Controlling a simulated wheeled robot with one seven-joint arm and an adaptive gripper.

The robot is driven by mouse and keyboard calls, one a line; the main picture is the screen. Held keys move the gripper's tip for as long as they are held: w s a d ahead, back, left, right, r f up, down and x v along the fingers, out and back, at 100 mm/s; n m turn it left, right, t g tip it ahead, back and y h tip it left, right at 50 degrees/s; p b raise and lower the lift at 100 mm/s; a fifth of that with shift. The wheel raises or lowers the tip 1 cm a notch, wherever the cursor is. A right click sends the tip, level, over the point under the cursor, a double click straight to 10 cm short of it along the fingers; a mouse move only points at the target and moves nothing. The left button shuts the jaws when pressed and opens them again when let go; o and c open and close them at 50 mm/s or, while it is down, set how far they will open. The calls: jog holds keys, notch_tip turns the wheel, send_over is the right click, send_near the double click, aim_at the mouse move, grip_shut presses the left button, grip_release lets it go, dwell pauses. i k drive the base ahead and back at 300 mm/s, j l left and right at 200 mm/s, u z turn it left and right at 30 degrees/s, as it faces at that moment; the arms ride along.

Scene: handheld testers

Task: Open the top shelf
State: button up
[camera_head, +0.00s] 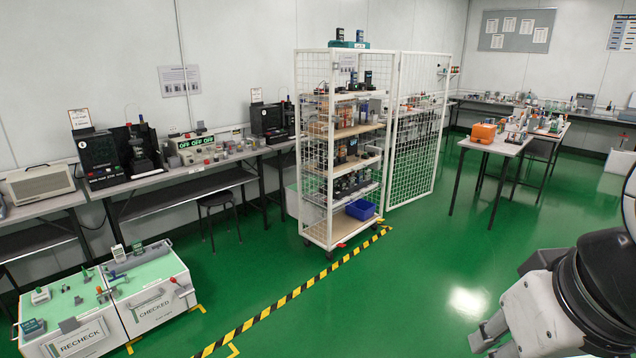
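A white wire-mesh shelf cage (333,150) stands on wheels near the middle of the room. Its mesh door (417,140) is swung out to the right. The top shelf (358,95) inside the cage holds dark bottles and small items. The shelves below it hold more items, and a blue bin (360,210) sits on the lowest one. My gripper (490,338) is at the bottom right corner, far from the cage and touching nothing visible. Its fingers are partly cut off by the frame edge, so its opening is unclear.
Green floor (430,270) is clear between my arm and the cage. A yellow-black stripe (290,297) runs along the floor to the cage. White boxes (150,300) marked RECHECK and CHECKED stand at the lower left. A table (497,146) stands right of the cage; benches line the wall.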

aim_at(354, 90)
jog(key=i, duration=2.7)
jog(key=i+z, duration=0.15)
jog(key=i, duration=0.35)
jog(key=i+j+z, duration=0.15)
jog(key=i, duration=0.3)
jog(key=i+j+z, duration=0.15)
jog(key=i, duration=0.35)
jog(key=i+j+z, duration=0.2)
jog(key=i, duration=0.25)
jog(key=i+j+z, duration=0.15)
jog(key=i+j, duration=0.15)
jog(key=i, duration=0.15)
